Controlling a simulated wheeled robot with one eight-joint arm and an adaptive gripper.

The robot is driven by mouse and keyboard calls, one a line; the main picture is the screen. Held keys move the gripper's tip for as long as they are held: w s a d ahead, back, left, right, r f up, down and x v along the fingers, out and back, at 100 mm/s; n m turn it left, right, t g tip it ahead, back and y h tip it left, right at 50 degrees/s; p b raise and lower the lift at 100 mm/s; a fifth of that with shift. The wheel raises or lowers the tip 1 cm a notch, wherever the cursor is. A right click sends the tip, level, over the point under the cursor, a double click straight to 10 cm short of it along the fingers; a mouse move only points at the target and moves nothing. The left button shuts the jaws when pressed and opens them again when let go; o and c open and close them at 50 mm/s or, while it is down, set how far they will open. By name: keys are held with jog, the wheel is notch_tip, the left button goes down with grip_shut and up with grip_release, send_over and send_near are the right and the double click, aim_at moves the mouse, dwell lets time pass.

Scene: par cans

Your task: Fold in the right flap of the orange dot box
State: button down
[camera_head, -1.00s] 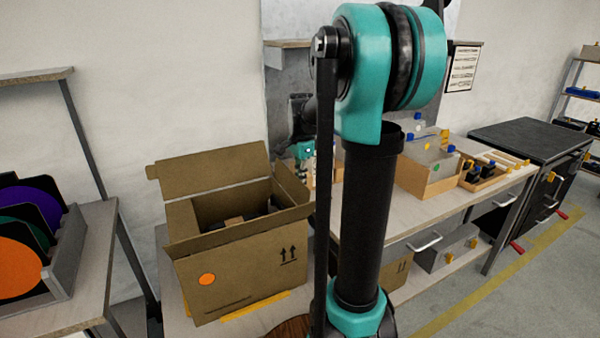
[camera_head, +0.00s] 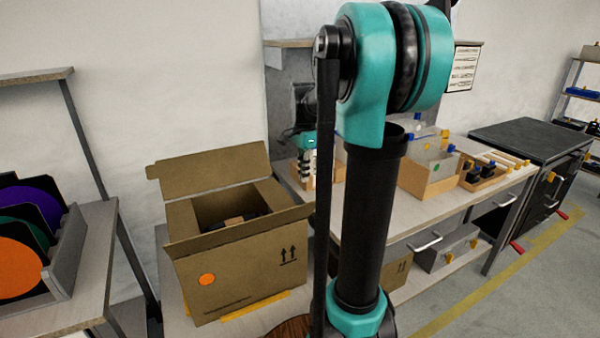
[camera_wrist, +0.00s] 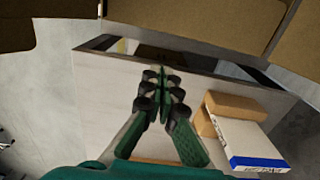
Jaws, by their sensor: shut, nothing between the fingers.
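The orange dot box (camera_head: 235,272) is an open brown carton on the bench in the head view, with an orange dot and two up arrows on its front. Its back flap (camera_head: 212,170) stands up and leans back. Its front flap (camera_head: 240,230) slants outward. The right flap (camera_head: 280,195) appears lowered inward, though its exact angle is unclear. My gripper (camera_wrist: 162,82) is shut and empty in the wrist view, over the bench and apart from the cardboard panels (camera_wrist: 195,22) at the top. In the head view it is beyond the box's right side, partly hidden by my arm.
Dark contents (camera_head: 232,213) lie inside the box. A wooden block and a white-and-blue box (camera_wrist: 248,142) are right of my gripper in the wrist view. Trays of parts (camera_head: 432,175) stand further right on the bench. A rack of coloured discs (camera_head: 20,240) is at the left.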

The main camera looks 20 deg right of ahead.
notch_tip(320, 180, up, 9)
dwell(0.8)
jog(key=shift+d, duration=0.15)
